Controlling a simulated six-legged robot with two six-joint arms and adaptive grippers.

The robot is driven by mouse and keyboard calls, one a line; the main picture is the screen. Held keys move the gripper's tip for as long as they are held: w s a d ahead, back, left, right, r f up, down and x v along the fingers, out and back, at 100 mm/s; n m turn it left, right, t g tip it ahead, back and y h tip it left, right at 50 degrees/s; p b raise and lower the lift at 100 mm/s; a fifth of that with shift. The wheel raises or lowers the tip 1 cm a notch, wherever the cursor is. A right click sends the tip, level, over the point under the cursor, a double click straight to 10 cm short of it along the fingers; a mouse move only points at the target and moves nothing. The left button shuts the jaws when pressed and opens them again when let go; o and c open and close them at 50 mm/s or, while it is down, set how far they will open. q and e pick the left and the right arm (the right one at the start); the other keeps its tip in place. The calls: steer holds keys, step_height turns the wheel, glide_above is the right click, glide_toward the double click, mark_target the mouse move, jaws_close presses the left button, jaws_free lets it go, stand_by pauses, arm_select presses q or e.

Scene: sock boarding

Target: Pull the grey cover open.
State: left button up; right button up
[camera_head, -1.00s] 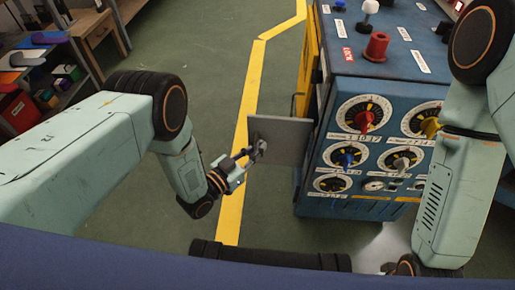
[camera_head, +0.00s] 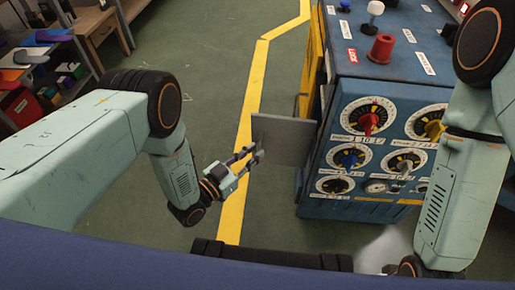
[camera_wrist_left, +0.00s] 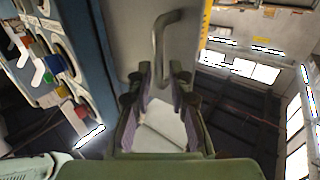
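The grey cover (camera_head: 285,139) is a flat panel standing out to the left from the near left edge of the blue machine (camera_head: 345,205). My left gripper (camera_head: 252,158) is just left of the cover in the head view, with its two fingers spread. In the left wrist view the cover (camera_wrist_left: 136,35) is ahead, with a grey bar handle (camera_wrist_left: 161,45) on its face. The open fingers (camera_wrist_left: 162,80) are on either side of the handle's lower end; I cannot tell whether they touch it. My right arm hangs in front of the machine; its gripper is out of view.
The machine's front has several dials, including one with a red knob (camera_head: 369,122) and one with a blue knob (camera_head: 349,160). A red spool-like part (camera_head: 381,48) stands on top. A yellow floor line (camera_head: 232,212) runs beside the cover. Shelves stand at far left; the floor between is clear.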

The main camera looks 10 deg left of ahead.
arm_select(q)
steer(key=v, duration=0.9)
steer(key=shift+a, duration=0.15)
steer(key=s+a+f+n+g+y+p, duration=0.2)
steer(key=s+a+f+n+g+y, duration=0.3)
steer(key=s+f+g+y, duration=0.55)
steer(key=s+a+r+n+g+p, duration=0.15)
steer(key=s+r, duration=0.25)
steer(key=s, duration=0.4)
steer(key=s+a+r+n+g+p, duration=0.1)
steer(key=s+a+r+g, duration=0.15)
steer(key=s, duration=0.55)
step_height(320, 180, up, 6)
steer(key=w+p, duration=0.1)
steer(key=shift+w+a, duration=0.25)
steer(key=shift+a, duration=0.05)
